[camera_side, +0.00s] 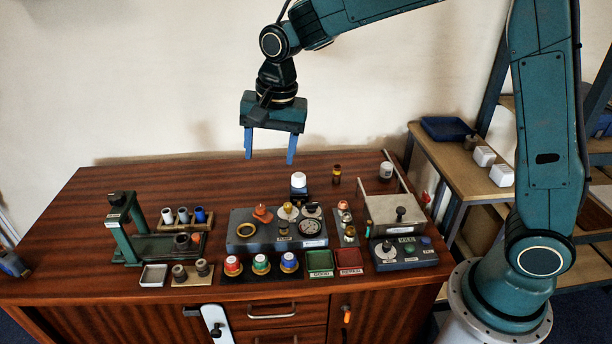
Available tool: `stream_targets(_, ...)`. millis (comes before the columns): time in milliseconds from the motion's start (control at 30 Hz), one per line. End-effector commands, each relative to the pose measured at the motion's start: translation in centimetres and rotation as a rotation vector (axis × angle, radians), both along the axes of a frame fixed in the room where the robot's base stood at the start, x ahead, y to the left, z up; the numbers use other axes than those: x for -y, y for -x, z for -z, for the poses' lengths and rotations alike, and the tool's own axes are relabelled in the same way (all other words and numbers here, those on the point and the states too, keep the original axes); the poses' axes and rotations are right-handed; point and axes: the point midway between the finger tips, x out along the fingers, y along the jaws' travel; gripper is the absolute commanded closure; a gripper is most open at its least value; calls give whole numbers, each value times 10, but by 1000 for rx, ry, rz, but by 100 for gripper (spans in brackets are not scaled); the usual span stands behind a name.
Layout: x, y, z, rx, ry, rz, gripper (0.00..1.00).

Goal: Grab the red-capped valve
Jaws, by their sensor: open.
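The red-capped valve (232,264) stands at the left of a row of three capped pieces near the table's front edge. The green-capped one (260,263) stands beside it, with the blue-capped one (289,262) to the right. My gripper (270,160) hangs above the table with its two blue fingers pointing down. It is open, with nothing between the fingers. It is well above the valve and apart from it.
Behind the row is a grey manifold block (250,243) with a gauge (309,227). A green frame (127,235) stands at the left. Green (320,261) and red (348,259) trays lie right of the row. A control box (403,254) is farther right.

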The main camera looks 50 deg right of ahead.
Motion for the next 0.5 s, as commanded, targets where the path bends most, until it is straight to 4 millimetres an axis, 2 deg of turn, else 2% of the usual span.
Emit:
stream_targets(200, -23, -34, 46, -57, -13, 132, 39)
stream_targets(500, -54, -68, 117, -126, -17, 319, 39)
